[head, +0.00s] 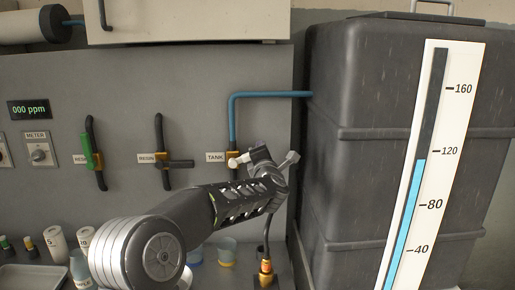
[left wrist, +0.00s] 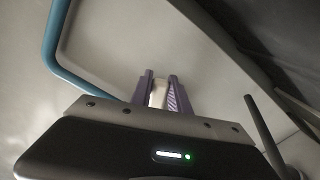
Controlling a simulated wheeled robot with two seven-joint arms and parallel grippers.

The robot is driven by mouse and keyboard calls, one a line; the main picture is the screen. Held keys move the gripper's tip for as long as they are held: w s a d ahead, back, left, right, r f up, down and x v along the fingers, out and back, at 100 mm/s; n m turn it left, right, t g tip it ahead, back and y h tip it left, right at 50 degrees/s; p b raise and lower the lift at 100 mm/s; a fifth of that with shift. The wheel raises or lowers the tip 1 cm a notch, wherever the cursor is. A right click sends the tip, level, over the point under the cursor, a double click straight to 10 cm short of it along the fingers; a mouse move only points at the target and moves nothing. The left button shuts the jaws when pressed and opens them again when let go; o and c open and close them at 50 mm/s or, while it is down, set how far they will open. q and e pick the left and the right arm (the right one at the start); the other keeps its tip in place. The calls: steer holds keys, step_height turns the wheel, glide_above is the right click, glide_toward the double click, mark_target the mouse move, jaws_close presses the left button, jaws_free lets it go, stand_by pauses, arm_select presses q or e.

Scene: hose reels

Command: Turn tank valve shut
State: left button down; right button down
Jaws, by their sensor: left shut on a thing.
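The tank valve (head: 233,147) sits on the grey wall panel beside the TANK label, below a blue pipe in the head view. Its white handle (head: 237,161) points to the left, roughly level, across the pipe line. My left gripper (head: 251,157) is at the valve and partly hides it. In the left wrist view, the two purple fingers of the left gripper (left wrist: 161,92) are shut on the white handle (left wrist: 158,95) between them. The valve's body is hidden there. My right gripper is in neither view.
A resin valve (head: 160,163) and a green-handled valve (head: 92,152) are left of the tank valve. The large dark tank (head: 350,160) with a level gauge (head: 419,160) stands close on the right. Cups and bottles stand on the bench below.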

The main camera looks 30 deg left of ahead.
arm_select(q)
steer(key=shift+w+d+f+m+b, duration=0.1)
steer(key=shift+d+f+m+b, duration=0.1)
steer(key=shift+f+m, duration=0.55)
steer(key=shift+w+d+f+m+b, duration=0.1)
steer(key=shift+f+m+b, duration=0.05)
steer(key=shift+f+m, duration=0.6)
steer(key=shift+w+d+f+m+b, duration=0.1)
steer(key=shift+f+m+b, duration=0.1)
steer(key=shift+f+m, duration=0.5)
steer(key=shift+r, duration=0.15)
steer(key=c, duration=1.2)
jaws_free()
steer(key=shift+c, duration=0.2)
steer(key=shift+r, duration=0.1)
steer(key=b+v, duration=0.1)
steer(key=v, duration=0.6)
steer(key=shift+s+d, duration=0.2)
steer(key=shift+s, duration=0.15)
